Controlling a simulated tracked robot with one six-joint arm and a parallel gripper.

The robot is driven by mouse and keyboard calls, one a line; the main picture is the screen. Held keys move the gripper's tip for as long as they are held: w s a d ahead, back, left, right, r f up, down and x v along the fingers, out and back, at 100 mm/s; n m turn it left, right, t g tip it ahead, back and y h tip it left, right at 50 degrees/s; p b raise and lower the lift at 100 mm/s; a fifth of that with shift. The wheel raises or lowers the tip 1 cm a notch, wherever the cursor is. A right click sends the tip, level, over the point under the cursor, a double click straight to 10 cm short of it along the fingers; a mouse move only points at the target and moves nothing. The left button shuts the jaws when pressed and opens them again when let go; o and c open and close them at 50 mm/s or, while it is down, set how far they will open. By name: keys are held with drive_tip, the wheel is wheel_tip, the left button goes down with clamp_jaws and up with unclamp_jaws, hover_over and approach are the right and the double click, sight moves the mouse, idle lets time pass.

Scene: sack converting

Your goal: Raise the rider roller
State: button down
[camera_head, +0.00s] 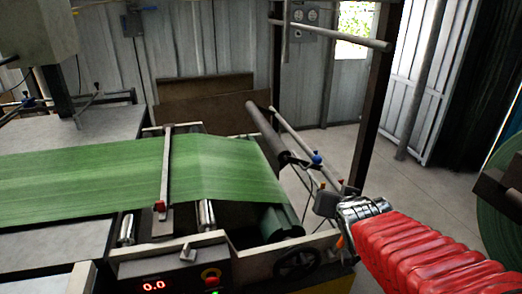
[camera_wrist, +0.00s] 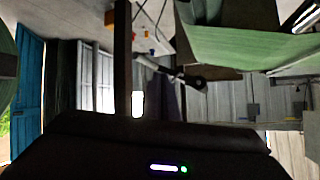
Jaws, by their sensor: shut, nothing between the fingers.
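A dark grey roller (camera_head: 265,132), which looks like the rider roller, slants along the right end of the green web, past its edge. Its near end meets a dark bracket with thin rods and a blue knob (camera_head: 317,158). Whether it touches the web below is unclear. The roller also shows in the wrist view (camera_wrist: 160,67), with a dark rounded end piece. My gripper (camera_head: 326,204) is shut and empty, in front and to the right of the roller's near end, apart from it. Its fingertips are hard to make out.
The green web (camera_head: 90,172) runs over the machine onto a green roll (camera_head: 280,222) below. A black handwheel (camera_head: 297,262) and a panel reading 0.0 (camera_head: 154,286) are at the front. A large green roll (camera_head: 502,205) stands far right. Open floor lies behind my arm.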

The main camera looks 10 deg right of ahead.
drive_tip(key=s+a+f+n+g+y, duration=0.1)
drive_tip(key=s+a+n+g, duration=0.1)
drive_tip(key=s+a, duration=0.4)
drive_tip(key=s+a+n+g+y, duration=0.1)
drive_tip(key=s+a+n+g, duration=0.2)
drive_tip(key=s, duration=0.9)
drive_tip(key=a, duration=0.2)
drive_tip(key=shift+a+f+g+y, duration=0.35)
drive_tip(key=shift+f+g+y, duration=0.05)
drive_tip(key=shift+s, duration=0.1)
